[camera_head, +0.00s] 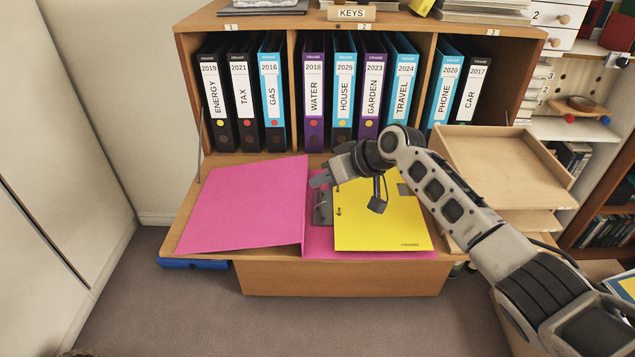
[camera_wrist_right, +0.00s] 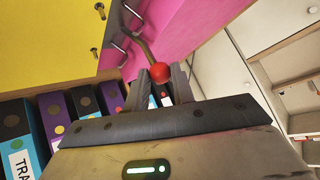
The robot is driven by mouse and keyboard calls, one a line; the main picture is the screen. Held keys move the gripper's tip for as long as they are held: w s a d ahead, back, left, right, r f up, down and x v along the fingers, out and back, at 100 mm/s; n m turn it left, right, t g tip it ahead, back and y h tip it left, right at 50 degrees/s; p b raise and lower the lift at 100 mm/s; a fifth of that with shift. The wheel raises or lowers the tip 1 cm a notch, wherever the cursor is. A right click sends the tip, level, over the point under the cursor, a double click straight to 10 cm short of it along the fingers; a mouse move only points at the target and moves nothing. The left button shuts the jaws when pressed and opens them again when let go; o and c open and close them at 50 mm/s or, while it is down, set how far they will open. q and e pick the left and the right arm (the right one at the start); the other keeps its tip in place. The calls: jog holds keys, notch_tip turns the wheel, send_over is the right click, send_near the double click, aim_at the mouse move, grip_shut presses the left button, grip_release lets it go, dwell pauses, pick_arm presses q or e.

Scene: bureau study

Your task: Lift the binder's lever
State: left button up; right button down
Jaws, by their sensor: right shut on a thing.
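The pink binder (camera_head: 245,205) lies open on the fold-down desk, its cover spread to the left. A yellow sheet (camera_head: 385,225) lies on its right half, beside the grey metal mechanism (camera_head: 322,207). My right gripper (camera_head: 320,180) is over the mechanism's upper end and hides the lever in the head view. In the right wrist view, the lever (camera_wrist_right: 145,45) is a bent metal rod with a red ball knob (camera_wrist_right: 160,72). The right gripper's fingers (camera_wrist_right: 162,84) are shut on the lever at the knob. Metal prongs (camera_wrist_right: 97,48) stand by the yellow sheet's edge. My left gripper is out of view.
Several upright labelled binders (camera_head: 315,95) fill the shelf behind the desk (camera_head: 205,245). An empty wooden tray (camera_head: 505,165) stands at the right, close to my right forearm. A white cabinet (camera_head: 60,120) is at the left. A blue object (camera_head: 192,263) lies below the desk's left edge.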

jog(key=shift+w+r, duration=0.1)
jog(key=shift+w, duration=0.05)
dwell(0.4)
jog(key=c, duration=1.5)
grip_release()
jog(key=shift+o, duration=0.2)
jog(key=v, duration=1.5)
jog(key=shift+d+r+b, duration=0.25)
jog(key=shift+r+b, duration=0.05)
jog(key=shift+r, duration=0.05)
jog(key=shift+f, duration=0.1)
